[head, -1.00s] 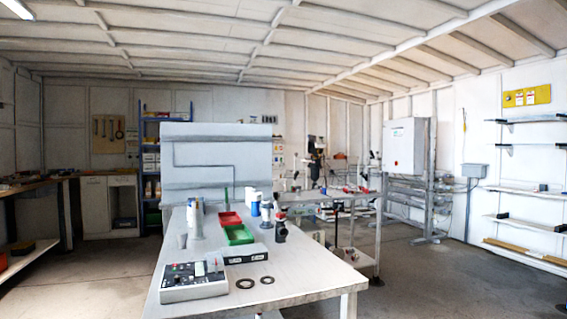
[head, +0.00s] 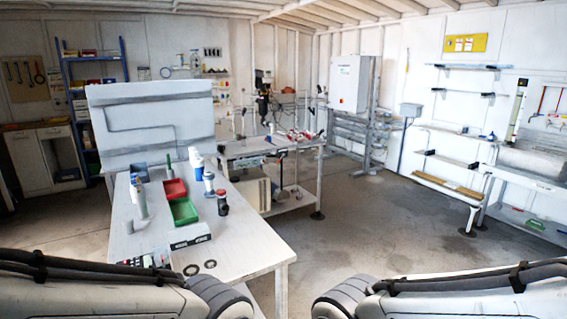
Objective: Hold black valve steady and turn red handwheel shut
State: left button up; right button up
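A small black valve-like object (head: 222,204) stands upright on the white workbench (head: 245,243), near its right edge. It looks dark with a reddish part, too small here to make out a handwheel clearly. A white and blue fitting (head: 209,183) stands just behind it. Parts of my two arms show at the bottom left and bottom right, but neither gripper is in view, and nothing touches the black object.
A red bin (head: 174,190) and a green bin (head: 184,211) sit left of the valve. Two dark rings (head: 210,264) lie near the front edge. A second table (head: 262,147) with small red items stands behind. The floor (head: 345,240) at right is clear.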

aim_at(221, 191)
jog(key=z, duration=0.7)
jog(key=i, duration=5.05)
jog(key=u, duration=4.1)
